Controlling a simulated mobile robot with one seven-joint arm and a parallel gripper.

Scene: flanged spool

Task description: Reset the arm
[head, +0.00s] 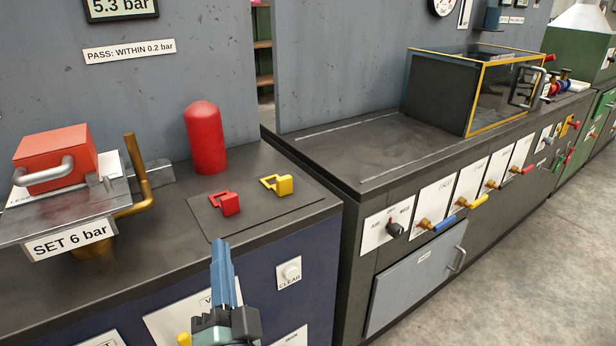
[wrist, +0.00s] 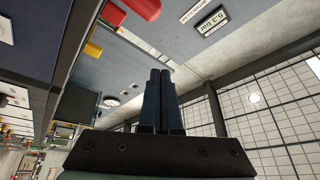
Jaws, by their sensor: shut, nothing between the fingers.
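My gripper (head: 222,262) points upward in front of the blue-fronted bench in the head view. Its blue fingers are shut together with nothing between them. In the wrist view the closed fingers (wrist: 159,88) stand in the middle of the picture, apart from everything around them. The wrist view is turned over, with the bench surfaces at the upper left.
The left bench holds a red cylinder (head: 205,138), a red clip (head: 225,203), a yellow clip (head: 277,184), a red block with a handle (head: 55,160) and a brass pipe (head: 137,175). A glass-fronted box (head: 500,90) stands on the right bench. The floor (head: 520,270) at right is clear.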

